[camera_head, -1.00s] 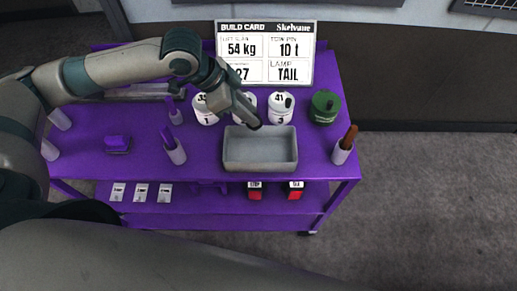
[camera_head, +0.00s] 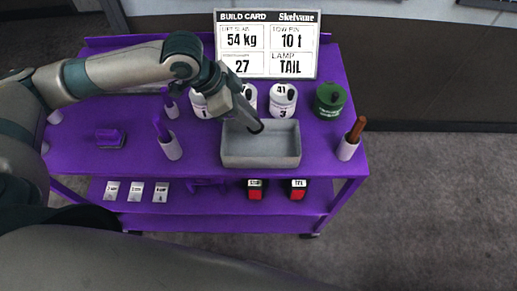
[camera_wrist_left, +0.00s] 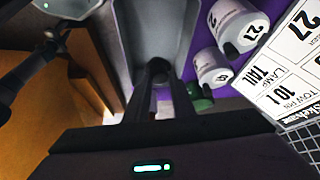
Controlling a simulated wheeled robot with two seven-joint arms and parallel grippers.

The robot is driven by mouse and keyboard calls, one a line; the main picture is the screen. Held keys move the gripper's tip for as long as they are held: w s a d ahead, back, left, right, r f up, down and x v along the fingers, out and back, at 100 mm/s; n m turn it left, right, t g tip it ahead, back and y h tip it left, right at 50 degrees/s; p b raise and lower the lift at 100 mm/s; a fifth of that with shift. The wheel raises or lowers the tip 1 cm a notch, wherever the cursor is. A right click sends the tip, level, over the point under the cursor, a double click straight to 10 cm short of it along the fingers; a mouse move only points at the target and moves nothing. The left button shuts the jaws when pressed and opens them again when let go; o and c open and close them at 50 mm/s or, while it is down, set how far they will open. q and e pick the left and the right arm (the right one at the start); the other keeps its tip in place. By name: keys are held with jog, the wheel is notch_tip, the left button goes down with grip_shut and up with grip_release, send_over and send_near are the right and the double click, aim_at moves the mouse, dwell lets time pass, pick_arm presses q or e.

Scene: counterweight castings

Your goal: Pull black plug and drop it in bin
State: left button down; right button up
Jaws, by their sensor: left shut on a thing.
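My left gripper (camera_head: 257,128) is over the back part of the grey bin (camera_head: 261,162), pointing down into it. It is shut on a small dark thing, which looks like the black plug (camera_wrist_left: 160,84) between the fingers in the left wrist view; its outline is hard to make out. The bin also shows in the left wrist view (camera_wrist_left: 143,30) beyond the fingertips and looks empty. My left forearm partly hides the others. My right gripper is not in view.
A green round casting (camera_head: 329,101) stands right of the bin. A white holder with a brown handle (camera_head: 352,138) is at the right edge of the purple cart (camera_head: 200,138). Purple-handled tools (camera_head: 167,138) stand left. A build card (camera_head: 267,45) rises at the back.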

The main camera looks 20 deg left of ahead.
pick_arm(q)
jog(key=shift+f, duration=0.1)
jog(key=c, duration=1.4)
grip_release()
jog(key=shift+c, duration=0.2)
jog(key=shift+s+a+r, duration=0.1)
jog(key=shift+a+r, duration=0.15)
jog(key=shift+r, duration=0.2)
jog(key=b+v, duration=0.3)
jog(key=v, duration=1.3)
jog(key=shift+r, duration=0.2)
